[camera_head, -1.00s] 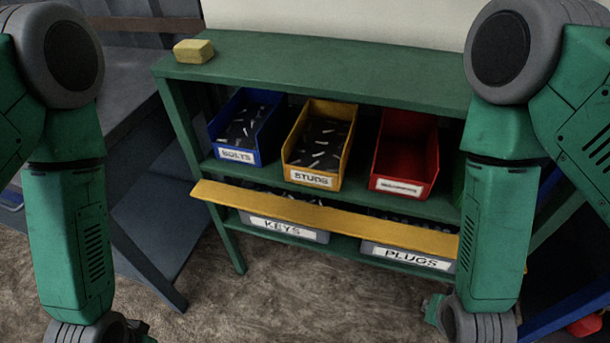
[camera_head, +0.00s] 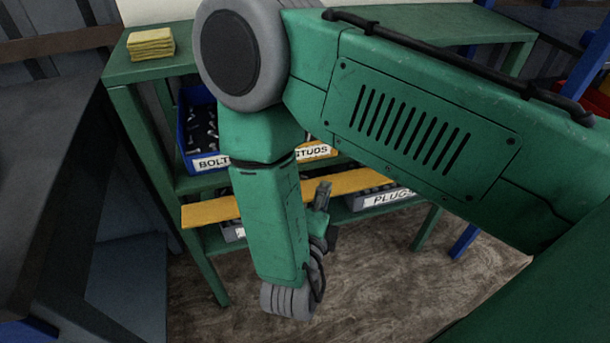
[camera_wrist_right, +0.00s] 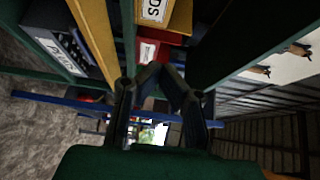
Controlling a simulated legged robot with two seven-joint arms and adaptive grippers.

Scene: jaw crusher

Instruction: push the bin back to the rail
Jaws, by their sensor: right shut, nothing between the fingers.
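A blue bin labelled BOLTS (camera_head: 197,132) stands on the middle shelf of a green rack in the head view. To its right is the yellow STUDS bin (camera_head: 318,152), mostly hidden behind my right arm. A yellow rail (camera_head: 208,215) runs across the rack's front below these bins. My right gripper (camera_head: 324,190) is shut and empty in front of the rack, near the rail. The right wrist view shows its fingers (camera_wrist_right: 167,72) together, with the STUDS bin (camera_wrist_right: 168,12) and a red bin (camera_wrist_right: 148,50) beyond them. My left gripper is out of view.
Grey bins sit on the lower shelf, one labelled PLUGS (camera_head: 385,198). A yellow block (camera_head: 151,44) lies on the rack's top (camera_head: 185,62). A dark table (camera_head: 45,150) stands at the left. The floor before the rack (camera_head: 400,290) is clear.

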